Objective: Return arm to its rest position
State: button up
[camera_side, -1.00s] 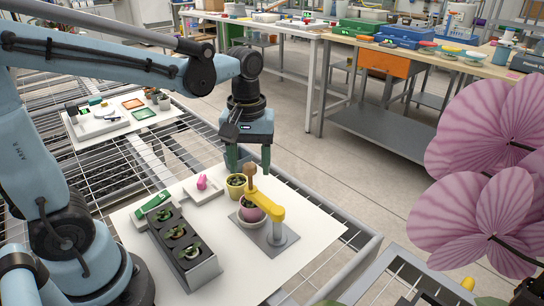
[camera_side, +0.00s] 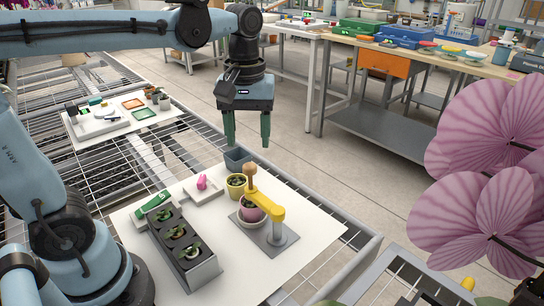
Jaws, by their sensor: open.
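My gripper (camera_side: 248,138) hangs from my light blue arm with its two green fingers pointing down. The fingers are apart and nothing is between them. It is above a small grey-blue pot (camera_side: 238,158) at the far edge of the white board (camera_side: 310,223), with a gap between fingertips and pot. My arm stretches across the top left of the view, and its upper edge runs out of the picture.
A dark planter (camera_side: 185,247) is at the left. Pink orchid flowers (camera_side: 490,130) fill the right. The air around the gripper is clear.

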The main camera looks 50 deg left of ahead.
aim_at(250, 165)
jog(key=shift+f, duration=0.1)
jog(key=shift+f, duration=3.35)
